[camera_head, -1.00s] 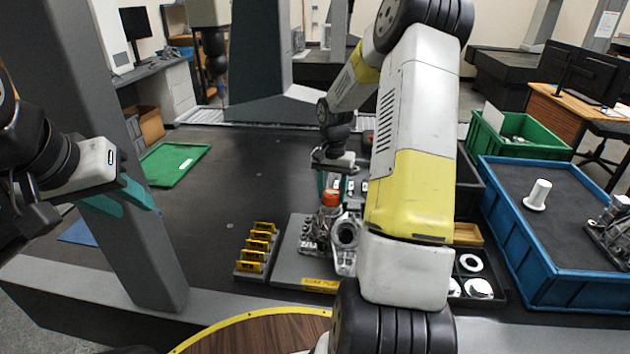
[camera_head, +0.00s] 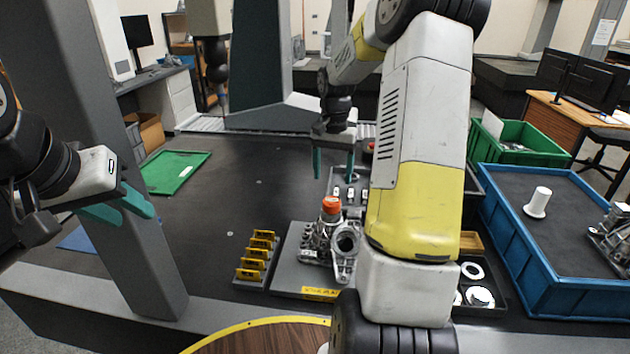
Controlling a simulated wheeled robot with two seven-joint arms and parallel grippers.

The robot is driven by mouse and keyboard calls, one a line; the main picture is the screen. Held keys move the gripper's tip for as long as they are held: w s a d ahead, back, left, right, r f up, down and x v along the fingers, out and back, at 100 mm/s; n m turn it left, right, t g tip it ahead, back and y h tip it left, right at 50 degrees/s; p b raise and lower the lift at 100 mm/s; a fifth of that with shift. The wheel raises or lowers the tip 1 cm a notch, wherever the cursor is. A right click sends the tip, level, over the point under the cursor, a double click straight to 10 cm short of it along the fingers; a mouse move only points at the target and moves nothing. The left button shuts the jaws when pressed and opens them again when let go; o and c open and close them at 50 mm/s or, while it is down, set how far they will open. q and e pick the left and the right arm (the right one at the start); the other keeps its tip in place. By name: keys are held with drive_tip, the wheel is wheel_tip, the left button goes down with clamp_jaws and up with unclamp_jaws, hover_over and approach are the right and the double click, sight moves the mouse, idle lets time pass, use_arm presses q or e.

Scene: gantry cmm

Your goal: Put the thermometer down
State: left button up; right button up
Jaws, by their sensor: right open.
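An orange-topped piece (camera_head: 331,206), which may be the thermometer, stands upright at the metal casting (camera_head: 345,240) on a grey plate (camera_head: 292,283). Whether it rests on the casting or beside it I cannot tell. My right gripper (camera_head: 334,170) points down with its teal fingers apart and empty. In the picture it is just above the orange top, with a gap between. My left gripper (camera_head: 124,209) is at the left in front of a grey pillar, fingers apart, holding nothing visible.
Yellow blocks (camera_head: 256,255) stand in a row left of the plate. A green tray (camera_head: 174,172) lies at the back left. A blue bin (camera_head: 532,287) and a green bin (camera_head: 535,157) stand at the right. The dark table middle-left is clear.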

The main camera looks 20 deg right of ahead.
drive_tip(key=s+a+r+n+t, duration=0.3)
drive_tip(key=s+a+r, duration=0.4)
drive_tip(key=s+r, duration=0.45)
drive_tip(key=s+a+r+n+t+y, duration=0.2)
drive_tip(key=s+a, duration=0.4)
drive_tip(key=s, duration=0.7)
drive_tip(key=r+n+t, duration=0.1)
drive_tip(key=n, duration=0.1)
drive_tip(key=shift+s+a+r+n, duration=0.15)
drive_tip(key=shift+s+a+n, duration=0.05)
drive_tip(key=shift+a+n, duration=0.1)
